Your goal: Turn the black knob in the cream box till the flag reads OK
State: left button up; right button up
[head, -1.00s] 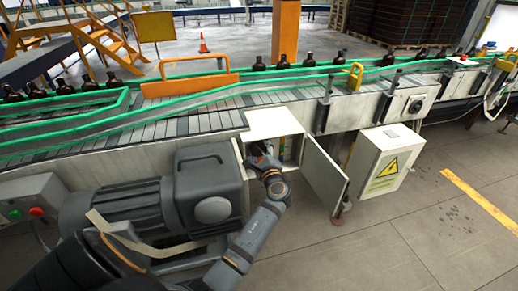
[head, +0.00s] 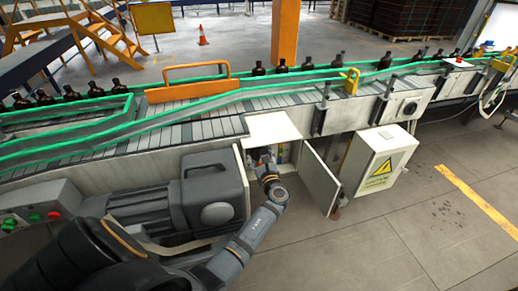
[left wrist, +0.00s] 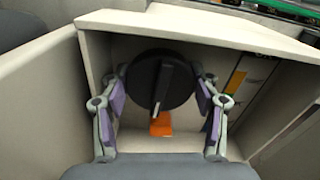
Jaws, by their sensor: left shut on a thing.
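The cream box (head: 275,126) is open at the front, below the conveyor. In the head view my left gripper (head: 265,163) reaches into the box opening and hides the knob. An orange piece (left wrist: 161,124) shows just below the knob; I cannot read any lettering on it. My right gripper is not in view.
The box's open door (head: 320,184) stands to the right of the opening. A grey motor (head: 212,195) is close on the left. A cabinet with a yellow warning sign (head: 378,165) stands further right. Amber bottles (head: 257,69) stand along the conveyor. The floor at right is clear.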

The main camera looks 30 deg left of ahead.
pick_arm(q)
jog(key=m+p, duration=0.2)
jog(key=m, duration=0.1)
jog(key=shift+w+r, duration=0.1)
jog(key=shift+r, duration=0.25)
jog(key=shift+f+m+p, duration=0.1)
jog(key=shift+m+p, duration=0.4)
jog(key=shift+m, duration=0.4)
jog(key=o, duration=0.8)
jog(key=shift+o, duration=0.4)
jog(key=shift+a+f, duration=0.1)
jog(key=shift+f, duration=0.1)
